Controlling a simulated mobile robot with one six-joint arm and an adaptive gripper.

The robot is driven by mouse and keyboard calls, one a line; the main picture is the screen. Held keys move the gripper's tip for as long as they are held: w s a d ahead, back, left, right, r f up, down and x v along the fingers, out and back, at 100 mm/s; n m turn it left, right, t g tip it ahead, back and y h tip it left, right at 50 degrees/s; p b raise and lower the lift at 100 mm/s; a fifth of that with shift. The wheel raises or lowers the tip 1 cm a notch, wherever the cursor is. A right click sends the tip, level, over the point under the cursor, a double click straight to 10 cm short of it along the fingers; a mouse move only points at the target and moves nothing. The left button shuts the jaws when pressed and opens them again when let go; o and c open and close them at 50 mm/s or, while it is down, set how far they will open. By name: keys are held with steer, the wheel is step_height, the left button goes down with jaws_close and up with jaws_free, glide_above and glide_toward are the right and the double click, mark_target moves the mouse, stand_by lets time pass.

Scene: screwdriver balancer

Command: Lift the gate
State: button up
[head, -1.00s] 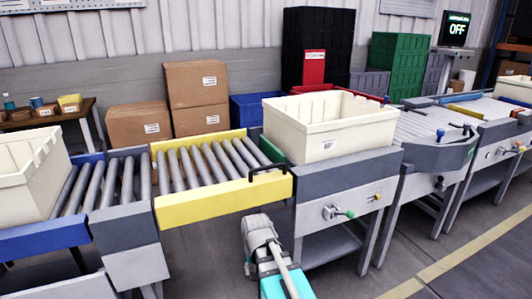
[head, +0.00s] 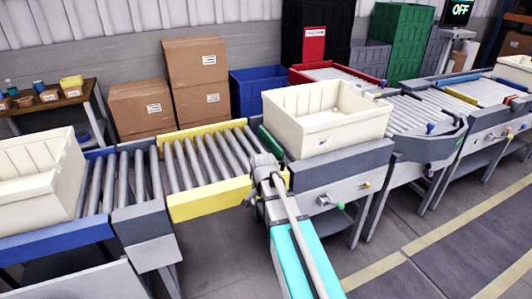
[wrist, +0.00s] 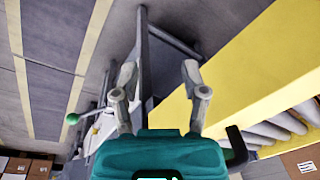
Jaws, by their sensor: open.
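The gate is the yellow roller section (head: 205,202) in the left half of the head view. It lies level between the blue-sided conveyor and the grey conveyor. Its yellow side (wrist: 255,62) fills the right of the wrist view. A black handle (wrist: 237,145) on the gate shows at the lower right of the wrist view, beside my gripper. My gripper (wrist: 160,80) is open, with nothing between its fingers. In the head view, my wrist covers the gate's right end and mostly hides the handle, and the fingertips cannot be made out.
A cream bin (head: 325,118) stands on the grey conveyor right of the gate. Another cream bin (head: 40,180) is on the blue-sided conveyor (head: 60,240) at left. A green-tipped lever (head: 332,205) sticks out near my arm. Cardboard boxes (head: 196,65) stand behind the gate. Floor is open at lower right.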

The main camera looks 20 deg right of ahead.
steer(key=w+d+r+m+p, duration=0.2)
steer(key=w+r+p, duration=0.1)
steer(key=r+p, duration=0.3)
steer(key=w+d+r+m+p, duration=0.2)
steer(key=w+r+m+p, duration=0.1)
steer(key=r+p, duration=0.4)
steer(key=w+d+r+m+t+p, duration=0.1)
steer(key=w+d+r+m+p, duration=0.1)
steer(key=r+p, duration=0.4)
step_height(320, 180, up, 2)
steer(key=shift+w+d, duration=0.3)
steer(key=shift+w, duration=0.3)
steer(key=shift+f, duration=0.15)
steer(key=w+f+b, duration=0.1)
steer(key=f+b, duration=0.7)
steer(key=f, duration=0.1)
steer(key=w+f+b, duration=0.1)
steer(key=f+b, duration=0.3)
steer(key=b, duration=0.1)
steer(key=shift+w+a+f, duration=0.1)
steer(key=shift+w+f, duration=0.05)
steer(key=shift+w, duration=0.15)
jaws_close()
